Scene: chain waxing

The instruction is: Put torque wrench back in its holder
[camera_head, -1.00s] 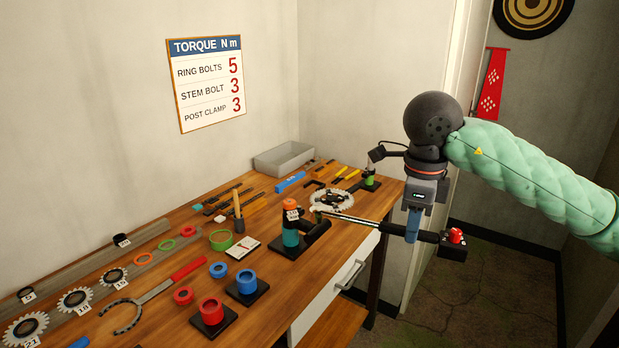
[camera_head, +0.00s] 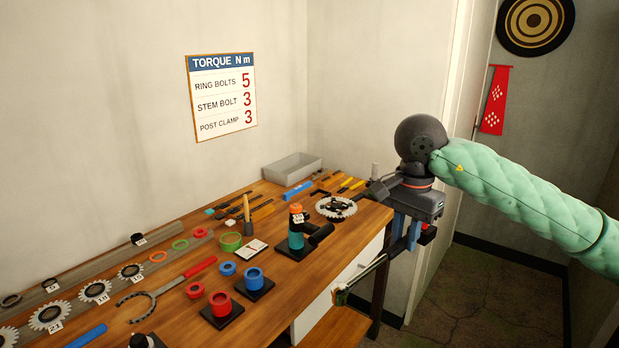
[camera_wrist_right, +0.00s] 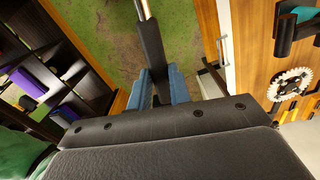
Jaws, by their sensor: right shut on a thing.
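My right gripper (camera_head: 406,234) is shut on the torque wrench (camera_head: 368,273) and holds it off the bench's front right edge. The wrench's silver shaft slants down and left, its head in front of the drawer. Its red-marked end shows right of the fingers. In the right wrist view, the blue fingers (camera_wrist_right: 158,88) grip the wrench's black handle (camera_wrist_right: 151,58). I cannot tell which thing is the wrench's holder. My left gripper is out of view.
The wooden bench (camera_head: 262,288) carries red and blue cups, a chainring (camera_head: 336,208), a grey tray (camera_head: 292,169) and several small tools. A white drawer front (camera_head: 335,292) is below the bench edge. Free floor lies to the right.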

